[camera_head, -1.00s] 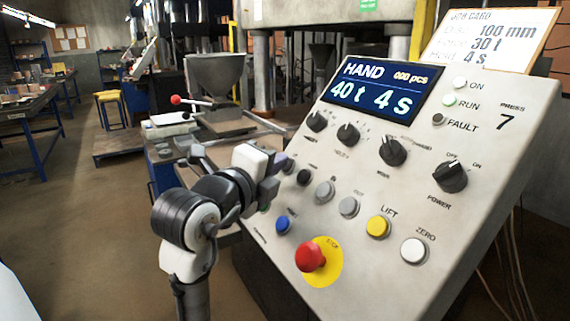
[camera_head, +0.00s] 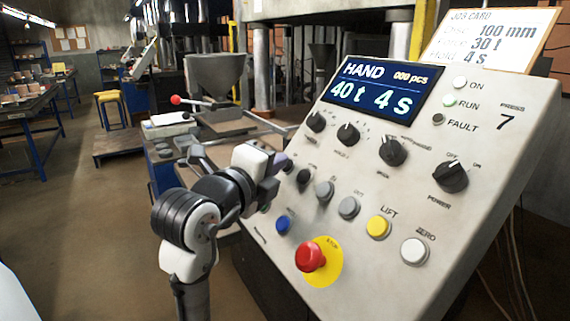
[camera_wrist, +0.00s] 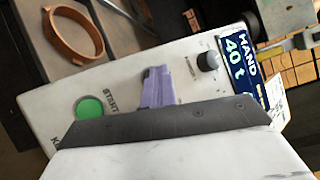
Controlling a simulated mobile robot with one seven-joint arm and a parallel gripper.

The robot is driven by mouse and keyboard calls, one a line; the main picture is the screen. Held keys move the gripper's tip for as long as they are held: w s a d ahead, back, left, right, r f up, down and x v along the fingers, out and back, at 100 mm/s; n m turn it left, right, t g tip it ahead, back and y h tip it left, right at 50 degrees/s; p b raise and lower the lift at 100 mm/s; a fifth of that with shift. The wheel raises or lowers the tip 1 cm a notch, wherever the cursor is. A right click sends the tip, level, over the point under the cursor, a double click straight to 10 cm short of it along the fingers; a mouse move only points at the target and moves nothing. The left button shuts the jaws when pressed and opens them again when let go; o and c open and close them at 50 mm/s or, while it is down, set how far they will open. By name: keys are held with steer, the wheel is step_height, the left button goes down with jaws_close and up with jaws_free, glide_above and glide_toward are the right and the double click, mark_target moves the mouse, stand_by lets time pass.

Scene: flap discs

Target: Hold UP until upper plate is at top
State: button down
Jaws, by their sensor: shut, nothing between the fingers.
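The control panel (camera_head: 480,215) stands tilted in front. My gripper (camera_head: 281,163) is at the panel's left edge, at the left end of the button row. In the wrist view its purple fingers (camera_wrist: 156,87) are shut and empty, against or very near the panel face, between the green START button (camera_wrist: 90,108) and a dark knob (camera_wrist: 208,61). The UP button is not readable; the fingers may hide it.
The red stop button (camera_head: 311,257) is below and right of my gripper. A dark button (camera_head: 304,177) and grey buttons (camera_head: 349,207) sit close beside it. The display (camera_head: 381,88) reads HAND, 40 t, 4 s. A copper-coloured ring (camera_wrist: 73,38) lies beyond the panel.

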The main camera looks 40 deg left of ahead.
steer(key=shift+s+a+r, duration=0.2)
steer(key=shift+s+r, duration=0.35)
steer(key=shift+s, duration=0.05)
steer(key=s+r, duration=0.1)
steer(key=s+a+r+p, duration=0.1)
steer(key=s+r, duration=0.1)
steer(key=shift+s+a+r+p, duration=0.1)
steer(key=shift+s+a+p, duration=0.15)
steer(key=shift+s+p, duration=0.1)
stand_by(0.3)
steer(key=shift+w, duration=0.1)
stand_by(0.3)
